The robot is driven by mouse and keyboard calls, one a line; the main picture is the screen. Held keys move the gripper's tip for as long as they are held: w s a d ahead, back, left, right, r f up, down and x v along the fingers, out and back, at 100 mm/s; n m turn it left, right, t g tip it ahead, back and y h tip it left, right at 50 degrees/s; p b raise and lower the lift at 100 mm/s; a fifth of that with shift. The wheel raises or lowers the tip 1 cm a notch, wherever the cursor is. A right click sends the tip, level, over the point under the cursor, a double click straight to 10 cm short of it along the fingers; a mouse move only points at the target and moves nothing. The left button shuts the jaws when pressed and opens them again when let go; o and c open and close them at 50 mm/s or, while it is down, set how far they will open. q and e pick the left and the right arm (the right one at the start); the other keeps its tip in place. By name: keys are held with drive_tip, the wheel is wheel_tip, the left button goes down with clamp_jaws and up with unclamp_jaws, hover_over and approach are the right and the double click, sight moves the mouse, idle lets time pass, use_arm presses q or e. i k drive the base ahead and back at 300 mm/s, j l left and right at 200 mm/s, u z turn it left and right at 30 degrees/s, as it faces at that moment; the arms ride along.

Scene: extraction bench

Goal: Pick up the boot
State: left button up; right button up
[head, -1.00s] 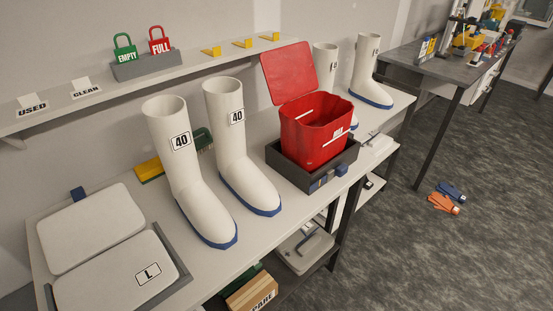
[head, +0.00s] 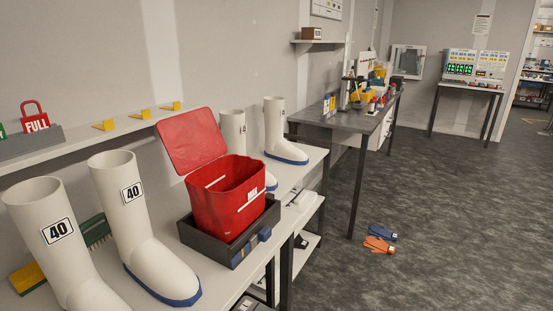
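Two white boots with blue soles and "40" labels stand upright at the left of the bench: the nearer boot (head: 62,240) is cut off by the picture's lower edge, and the other boot (head: 135,225) is just right of it. Another pair stands beyond the red bin: a front boot (head: 278,130) and a boot (head: 233,133) partly hidden by the bin. Neither of my grippers shows in the head view.
An open red bin (head: 220,205) sits in a dark tray (head: 243,243) between the pairs. A green brush (head: 95,230) lies behind the near boots. Orange (head: 379,245) and blue (head: 383,232) gloves lie on the floor. A grey table (head: 340,117) stands beyond. Open floor is at right.

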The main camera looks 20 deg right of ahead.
sight(276, 147)
drive_tip(key=i+l+z, duration=0.2)
drive_tip(key=i+l, duration=0.25)
drive_tip(key=l, duration=0.25)
drive_tip(key=i+l+z, duration=0.2)
drive_tip(key=i+l, duration=0.3)
drive_tip(key=l, duration=0.15)
